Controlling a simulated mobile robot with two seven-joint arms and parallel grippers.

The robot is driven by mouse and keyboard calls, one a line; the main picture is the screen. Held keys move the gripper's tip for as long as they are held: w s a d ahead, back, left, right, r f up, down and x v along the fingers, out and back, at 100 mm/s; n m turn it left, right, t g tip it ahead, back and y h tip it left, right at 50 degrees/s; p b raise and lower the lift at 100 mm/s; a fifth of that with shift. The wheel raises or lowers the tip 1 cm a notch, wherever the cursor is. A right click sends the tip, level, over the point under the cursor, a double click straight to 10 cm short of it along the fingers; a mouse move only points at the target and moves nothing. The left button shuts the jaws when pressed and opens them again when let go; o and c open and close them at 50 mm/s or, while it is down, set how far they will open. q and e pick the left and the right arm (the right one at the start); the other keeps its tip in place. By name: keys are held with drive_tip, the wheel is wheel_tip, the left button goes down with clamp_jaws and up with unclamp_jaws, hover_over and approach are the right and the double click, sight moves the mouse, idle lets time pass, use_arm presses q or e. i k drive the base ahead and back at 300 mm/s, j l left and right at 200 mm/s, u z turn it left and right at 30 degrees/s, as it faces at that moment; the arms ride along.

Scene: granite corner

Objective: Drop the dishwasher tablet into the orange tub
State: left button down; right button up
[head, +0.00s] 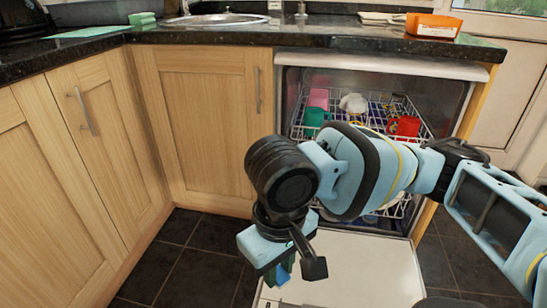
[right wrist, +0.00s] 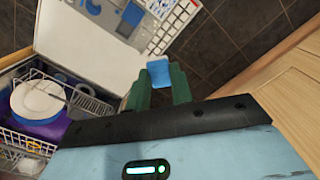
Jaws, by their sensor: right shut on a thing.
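The dishwasher tablet (right wrist: 158,70) is a small blue block in the right wrist view, held between the green fingertips of my right gripper (right wrist: 159,84). In the head view my right gripper (head: 281,270) points down, low over the open dishwasher door; the tablet is hard to make out there. The orange tub (head: 433,27) stands on the dark granite counter at the upper right, with a white label on its front. The gripper is well below the tub and to its left. My left gripper is not in view.
The dishwasher (head: 290,90) is open, its door (head: 370,275) lowered and its rack (head: 425,130) holding several cups. My right arm crosses in front of it. The granite counter (head: 330,38) has a sink (head: 215,19) and a green sponge (head: 142,18). Wooden cupboards stand left.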

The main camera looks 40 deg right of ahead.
sight(441, 35)
drive_tip(key=z, duration=1.9)
